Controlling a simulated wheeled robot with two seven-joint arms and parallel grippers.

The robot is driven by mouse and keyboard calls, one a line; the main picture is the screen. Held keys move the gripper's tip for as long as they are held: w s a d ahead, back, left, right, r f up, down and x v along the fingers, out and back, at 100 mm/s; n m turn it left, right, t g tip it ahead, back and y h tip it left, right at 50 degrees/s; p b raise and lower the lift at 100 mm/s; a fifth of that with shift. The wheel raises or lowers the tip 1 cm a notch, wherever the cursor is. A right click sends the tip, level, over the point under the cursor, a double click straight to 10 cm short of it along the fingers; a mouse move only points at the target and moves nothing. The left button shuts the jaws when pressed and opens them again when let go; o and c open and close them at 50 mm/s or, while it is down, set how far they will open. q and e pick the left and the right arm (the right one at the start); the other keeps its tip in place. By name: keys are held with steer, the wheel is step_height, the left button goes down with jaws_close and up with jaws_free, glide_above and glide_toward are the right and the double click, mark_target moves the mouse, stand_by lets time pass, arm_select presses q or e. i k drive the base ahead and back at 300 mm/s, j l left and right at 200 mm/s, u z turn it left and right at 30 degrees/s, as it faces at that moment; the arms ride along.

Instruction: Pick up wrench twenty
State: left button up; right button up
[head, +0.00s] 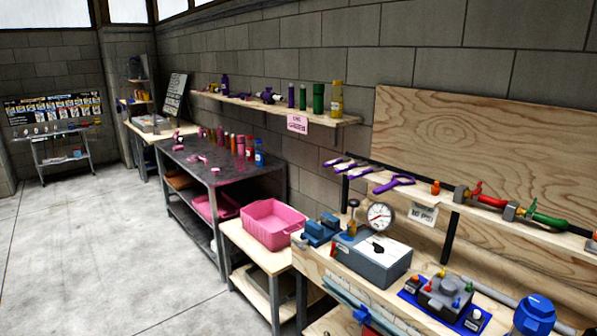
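Several purple wrench-like tools lie on the wooden wall shelf at right in the head view. The largest purple wrench (394,184) has a looped head and lies towards the shelf's middle. Smaller purple wrenches (345,164) lie to its left on the same shelf. No number is readable on any of them, so I cannot tell which is wrench twenty. Neither of my grippers shows in the view.
A workbench below the shelf holds a grey gauge box (370,262), a blue vise (321,230) and a blue-based fixture (445,298). A pink bin (272,225) stands on a lower table. A dark table (215,160) holds bottles. The concrete floor (110,245) at left is clear.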

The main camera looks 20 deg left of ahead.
mark_target(373, 168)
steer(key=u, duration=0.1)
steer(key=i+j+z, duration=0.2)
steer(key=z, duration=0.25)
steer(key=i+j+z, duration=0.1)
steer(key=j+z, duration=0.25)
steer(key=z, duration=0.15)
steer(key=i+j+z, duration=0.1)
steer(key=j+z, duration=0.35)
steer(key=l, duration=0.1)
